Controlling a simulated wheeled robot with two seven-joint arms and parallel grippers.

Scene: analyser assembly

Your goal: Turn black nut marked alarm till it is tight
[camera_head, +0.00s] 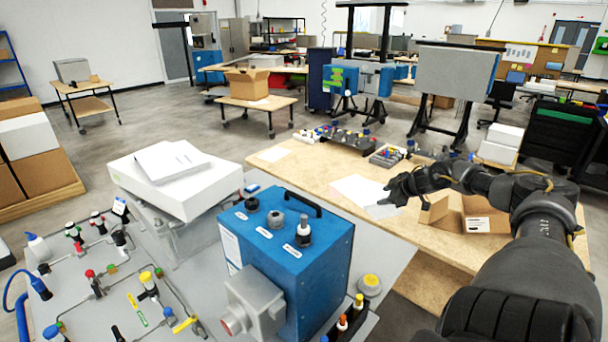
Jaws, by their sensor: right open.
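A blue analyser box (300,262) stands on the grey bench at the lower middle. Its top carries a dark nut (252,203) at the back left, a grey nut (275,220) in the middle and a black fitting with a pale collar (303,232) at the front right. A small white label lies beside each, but the print is too small to read, so I cannot tell which is marked alarm. My right gripper (388,194) is open and empty, above the wooden table right of the box and apart from it. My left gripper is out of view.
A black handle (298,201) arches over the box top. A grey housing (254,303) juts from its front. A white case with papers (175,178) stands left, beside piping with valves. An open cardboard box (464,216) lies under my right arm.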

